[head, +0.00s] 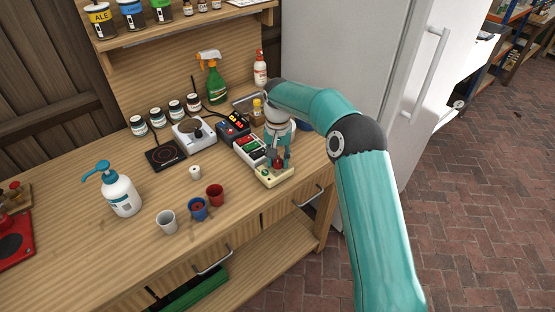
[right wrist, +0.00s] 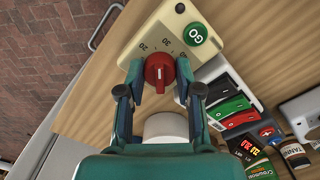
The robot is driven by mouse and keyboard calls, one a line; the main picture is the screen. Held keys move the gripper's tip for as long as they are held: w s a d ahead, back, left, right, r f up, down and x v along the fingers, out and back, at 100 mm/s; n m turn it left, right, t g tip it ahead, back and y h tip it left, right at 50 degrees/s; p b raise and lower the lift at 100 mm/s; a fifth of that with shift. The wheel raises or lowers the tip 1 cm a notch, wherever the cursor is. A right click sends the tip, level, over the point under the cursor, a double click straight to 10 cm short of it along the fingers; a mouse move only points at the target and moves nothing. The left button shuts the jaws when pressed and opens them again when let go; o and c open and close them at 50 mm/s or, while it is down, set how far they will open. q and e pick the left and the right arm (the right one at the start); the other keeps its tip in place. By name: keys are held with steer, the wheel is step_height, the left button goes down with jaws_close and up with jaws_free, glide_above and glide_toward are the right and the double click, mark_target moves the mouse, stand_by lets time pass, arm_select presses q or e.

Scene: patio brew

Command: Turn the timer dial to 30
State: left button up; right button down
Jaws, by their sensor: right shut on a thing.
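The timer (right wrist: 150,40) is a cream box with a green GO button (right wrist: 195,34) and printed numbers, of which 20, 30 and 40 can be read. In the head view the timer (head: 270,180) lies near the front right edge of the bench. Its red dial (right wrist: 159,73) has a pale mark, but I cannot tell exactly which number it points to. My right gripper (right wrist: 160,80) is shut on the dial, one finger on each side. In the head view my right gripper (head: 279,160) comes down over the timer. My left gripper is not in view.
The fridge (head: 345,60) rises behind my right arm.

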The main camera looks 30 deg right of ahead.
steer(key=shift+w+r+m, duration=0.1)
steer(key=shift+m, duration=1.5)
steer(key=c, duration=0.8)
jaws_free()
steer(key=shift+o, duration=0.2)
step_height(320, 180, up, 12)
